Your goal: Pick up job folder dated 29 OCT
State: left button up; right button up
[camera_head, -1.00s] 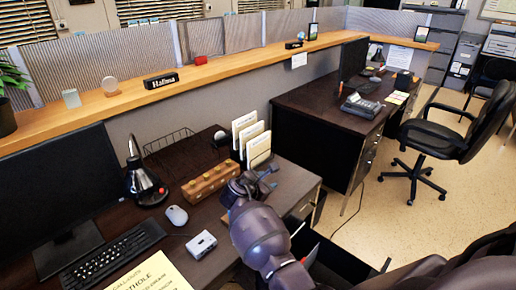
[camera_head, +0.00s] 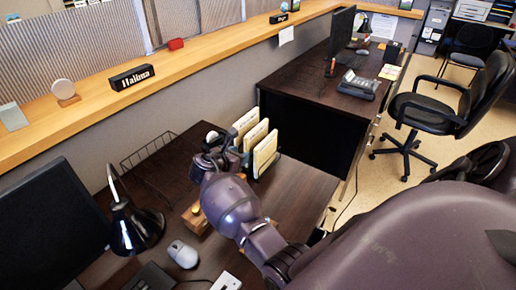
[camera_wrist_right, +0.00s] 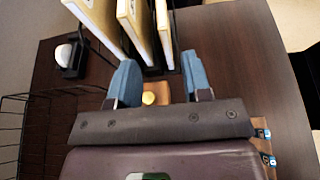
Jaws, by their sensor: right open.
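Several upright cream folders in dark holders stand on the desk; I see a left one (camera_head: 245,123), a middle one (camera_head: 256,136) and a right one (camera_head: 265,153) in the head view. In the right wrist view they show at the top as left (camera_wrist_right: 97,18), middle (camera_wrist_right: 134,22) and right (camera_wrist_right: 164,30) folders. Their dates are not legible, so I cannot tell which is 29 OCT. My right gripper (camera_wrist_right: 160,82) is open and empty, its blue fingers pointing towards the folders, apart from them. In the head view the right gripper (camera_head: 222,148) is just left of the folders. My left gripper is not in view.
A wooden block (camera_head: 194,219) with round knobs lies below my right arm. A wire rack (camera_head: 148,152) stands left of the gripper. A black lamp (camera_head: 135,228), white mouse (camera_head: 182,254) and monitor (camera_head: 50,232) are at left. The desktop right of the folders is bare.

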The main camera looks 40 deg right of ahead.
aim_at(256, 149)
jog(key=shift+b+x, duration=0.55)
jog(key=shift+x, duration=4.65)
jog(key=shift+s, duration=0.1)
jog(key=shift+c, duration=0.4)
grip_shut()
